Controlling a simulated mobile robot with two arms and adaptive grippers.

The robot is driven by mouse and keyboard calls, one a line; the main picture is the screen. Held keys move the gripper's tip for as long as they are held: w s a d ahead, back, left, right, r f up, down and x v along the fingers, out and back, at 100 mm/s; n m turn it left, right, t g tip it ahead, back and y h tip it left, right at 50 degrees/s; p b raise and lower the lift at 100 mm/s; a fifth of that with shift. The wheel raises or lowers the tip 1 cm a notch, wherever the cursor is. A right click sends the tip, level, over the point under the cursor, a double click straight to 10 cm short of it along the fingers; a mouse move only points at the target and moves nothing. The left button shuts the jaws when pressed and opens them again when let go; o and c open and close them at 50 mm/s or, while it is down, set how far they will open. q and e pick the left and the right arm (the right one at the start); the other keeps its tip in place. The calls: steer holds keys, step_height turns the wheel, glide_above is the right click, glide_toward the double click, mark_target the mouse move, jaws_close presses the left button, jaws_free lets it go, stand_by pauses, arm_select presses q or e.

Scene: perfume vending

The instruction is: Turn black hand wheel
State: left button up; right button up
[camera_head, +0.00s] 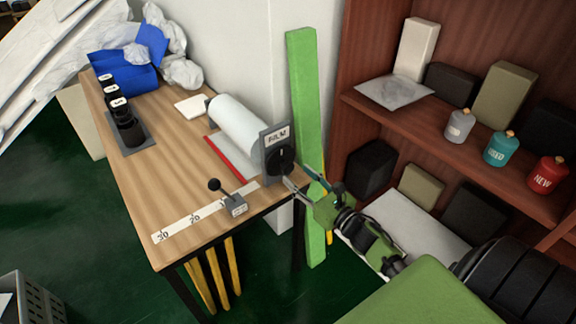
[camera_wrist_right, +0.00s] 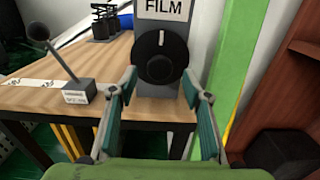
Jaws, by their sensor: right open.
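The black hand wheel (camera_head: 281,161) is a round dark knob on the grey FILM bracket (camera_head: 273,136), at the end of the white film roll (camera_head: 238,124). In the right wrist view the wheel (camera_wrist_right: 161,57) faces me, with a short white mark upright near its top. My right gripper (camera_head: 301,179) is open just in front of the wheel. In the wrist view its two fingers (camera_wrist_right: 159,84) stand apart, left and right of the wheel's lower part, with nothing between them. I cannot tell whether they touch it. My left gripper is not in view.
A small lever with a black ball (camera_head: 214,185) stands on the wooden table (camera_head: 165,170), left of the wheel. A green upright board (camera_head: 302,110) stands close to the right. A brown shelf (camera_head: 450,115) with boxes and coloured bottles is further right.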

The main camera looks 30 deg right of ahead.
mark_target(290, 168)
steer(key=w, duration=0.5)
steer(key=shift+w+a, duration=0.25)
steer(key=shift+w, duration=0.15)
steer(key=c, duration=1.1)
